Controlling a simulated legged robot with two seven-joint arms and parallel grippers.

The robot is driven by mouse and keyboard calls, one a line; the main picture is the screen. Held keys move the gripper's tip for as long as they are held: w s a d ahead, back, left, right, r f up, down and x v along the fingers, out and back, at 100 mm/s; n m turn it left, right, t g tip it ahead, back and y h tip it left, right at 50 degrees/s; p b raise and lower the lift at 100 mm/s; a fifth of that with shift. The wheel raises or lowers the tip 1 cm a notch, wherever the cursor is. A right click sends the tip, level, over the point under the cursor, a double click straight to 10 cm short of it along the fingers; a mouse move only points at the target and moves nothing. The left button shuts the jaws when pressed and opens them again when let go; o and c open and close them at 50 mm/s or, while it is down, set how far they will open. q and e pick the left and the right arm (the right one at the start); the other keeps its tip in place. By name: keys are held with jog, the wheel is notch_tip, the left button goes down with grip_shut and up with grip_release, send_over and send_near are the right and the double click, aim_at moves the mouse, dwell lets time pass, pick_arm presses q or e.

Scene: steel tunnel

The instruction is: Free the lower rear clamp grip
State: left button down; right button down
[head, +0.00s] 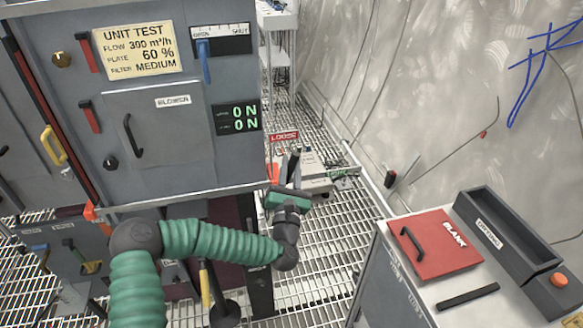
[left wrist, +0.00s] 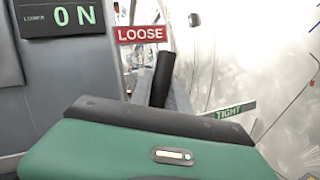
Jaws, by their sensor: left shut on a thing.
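The clamp grip is a dark rod (head: 294,161) just past the rear right corner of the grey cabinet. It stands close to upright, near the red LOOSE label (head: 284,137) and away from the green TIGHT label (head: 338,173). In the left wrist view the dark grip (left wrist: 163,78) rises past my green gripper body, below and right of the LOOSE label (left wrist: 142,34); the TIGHT label (left wrist: 230,112) is lower right. My left gripper (head: 292,178) is shut on the grip; its fingers are mostly hidden. My right gripper is out of view.
The grey test cabinet (head: 155,130) stands close on the left, with a blue lever (head: 206,65) on its front. A bench with a red BLANK lid (head: 435,245) and dark trough (head: 515,250) is at right. Grated floor (head: 320,245) lies between them.

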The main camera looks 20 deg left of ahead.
pick_arm(q)
jog(key=c, duration=1.2)
grip_release()
jog(key=shift+a+f, duration=0.1)
jog(key=shift+a, duration=0.05)
jog(key=shift+c, duration=0.2)
jog(key=shift+s, duration=0.1)
jog(key=p+v, duration=0.1)
jog(key=v, duration=1.5)
jog(key=shift+s, duration=0.3)
jog(key=shift+f, duration=0.15)
